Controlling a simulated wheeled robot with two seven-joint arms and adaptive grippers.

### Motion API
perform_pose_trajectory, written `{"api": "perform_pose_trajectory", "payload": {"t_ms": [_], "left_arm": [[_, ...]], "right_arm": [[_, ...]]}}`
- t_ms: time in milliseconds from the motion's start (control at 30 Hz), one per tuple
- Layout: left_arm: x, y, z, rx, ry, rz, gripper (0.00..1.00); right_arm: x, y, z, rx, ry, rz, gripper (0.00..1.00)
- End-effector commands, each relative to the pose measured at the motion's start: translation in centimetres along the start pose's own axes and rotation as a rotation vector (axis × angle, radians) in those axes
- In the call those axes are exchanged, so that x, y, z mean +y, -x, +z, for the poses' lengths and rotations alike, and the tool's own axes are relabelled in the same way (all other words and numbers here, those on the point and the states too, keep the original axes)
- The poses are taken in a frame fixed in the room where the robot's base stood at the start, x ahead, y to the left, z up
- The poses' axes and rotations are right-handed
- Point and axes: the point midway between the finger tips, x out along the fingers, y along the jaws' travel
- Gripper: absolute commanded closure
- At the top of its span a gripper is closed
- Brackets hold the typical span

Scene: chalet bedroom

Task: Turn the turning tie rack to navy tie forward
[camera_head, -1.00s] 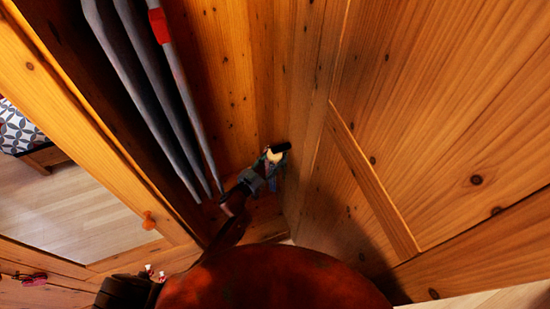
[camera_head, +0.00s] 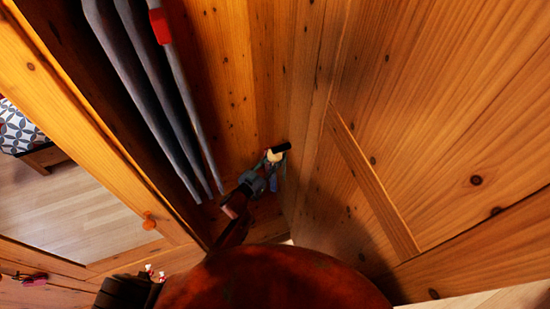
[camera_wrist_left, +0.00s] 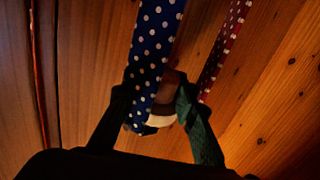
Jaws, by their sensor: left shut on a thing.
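The turning tie rack (camera_head: 275,156) stands deep in the wardrobe corner, with a pale round part and a black end on top. Several ties hang around it, small and partly hidden in the head view. In the left wrist view, a navy tie with white dots (camera_wrist_left: 153,45) runs down between the fingers, and a dark red dotted tie (camera_wrist_left: 226,45) hangs to its right. My left gripper (camera_head: 262,172) is at the rack. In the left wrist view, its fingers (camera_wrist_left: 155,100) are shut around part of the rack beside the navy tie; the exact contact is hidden.
Grey hanging panels or garments (camera_head: 160,90), one with a red tag (camera_head: 159,26), are close left of the rack. A wooden wall (camera_head: 440,130) stands close on the right.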

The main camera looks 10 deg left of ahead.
Motion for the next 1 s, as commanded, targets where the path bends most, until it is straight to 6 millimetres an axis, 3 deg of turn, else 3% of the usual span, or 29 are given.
{"api": "perform_pose_trajectory", "payload": {"t_ms": [467,500,733,1000], "left_arm": [[-0.05,0.03,-0.01,0.001,0.003,-0.057,0.98],[-0.06,0.03,-0.01,0.001,0.003,-0.057,0.71],[-0.05,0.03,0.0,0.0,0.002,-0.056,0.56],[-0.04,0.1,0.03,0.0,0.002,-0.056,0.56]], "right_arm": [[-0.54,0.11,-0.16,0.002,-0.002,-0.006,0.55],[-0.54,0.11,-0.15,0.002,-0.002,-0.005,0.55],[-0.49,0.12,-0.14,0.001,-0.002,-0.005,0.55],[0.24,0.16,0.02,-0.001,0.001,0.002,0.55]]}}
